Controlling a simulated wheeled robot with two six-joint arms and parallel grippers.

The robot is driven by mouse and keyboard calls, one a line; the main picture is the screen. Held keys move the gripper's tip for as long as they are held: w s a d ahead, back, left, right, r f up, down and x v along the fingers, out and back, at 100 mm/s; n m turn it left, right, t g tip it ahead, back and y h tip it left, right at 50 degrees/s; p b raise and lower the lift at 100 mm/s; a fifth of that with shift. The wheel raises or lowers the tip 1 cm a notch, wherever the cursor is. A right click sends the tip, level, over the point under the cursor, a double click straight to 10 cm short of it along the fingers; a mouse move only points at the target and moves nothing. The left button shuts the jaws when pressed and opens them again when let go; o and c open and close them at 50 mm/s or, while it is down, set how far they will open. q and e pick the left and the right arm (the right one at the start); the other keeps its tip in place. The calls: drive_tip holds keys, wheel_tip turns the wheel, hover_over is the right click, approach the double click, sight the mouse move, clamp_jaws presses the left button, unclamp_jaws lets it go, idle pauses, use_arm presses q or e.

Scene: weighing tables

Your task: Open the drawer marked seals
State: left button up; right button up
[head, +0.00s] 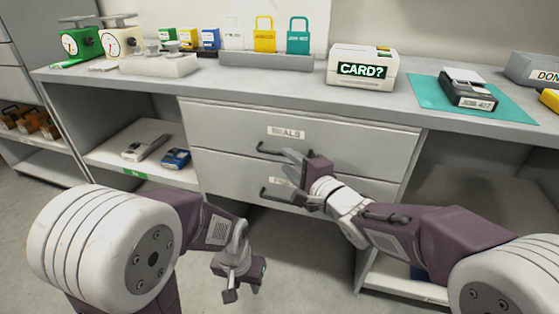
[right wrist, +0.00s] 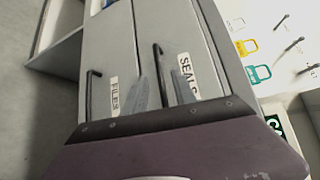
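The seals drawer (head: 230,135) is the upper of two grey drawers under the worktop and looks shut. Its label reads SEALS in the right wrist view (right wrist: 187,77). Its dark bar handle (right wrist: 159,70) lies between the fingers of my right gripper (right wrist: 160,90) in that picture. Those fingers are apart; I cannot tell whether they touch the handle. In the head view my right gripper (head: 293,166) is in front of the drawers, hiding part of both. My left gripper (head: 243,291) hangs low over the floor, empty, its fingers apart.
The files drawer (right wrist: 108,65) is below, shut, with its own handle (right wrist: 92,95). The worktop holds scales (head: 80,42), padlocks (head: 265,35), a CARD? box (head: 362,80) and a device on a teal mat (head: 425,98). Open shelves (head: 110,155) flank the drawers. Floor in front is clear.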

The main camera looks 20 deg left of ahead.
sight(279, 154)
drive_tip(key=b+x, duration=0.1)
drive_tip(key=x, duration=0.5)
drive_tip(key=shift+d+f+b, duration=0.1)
drive_tip(key=shift+b, duration=0.25)
clamp_jaws()
idle(0.9)
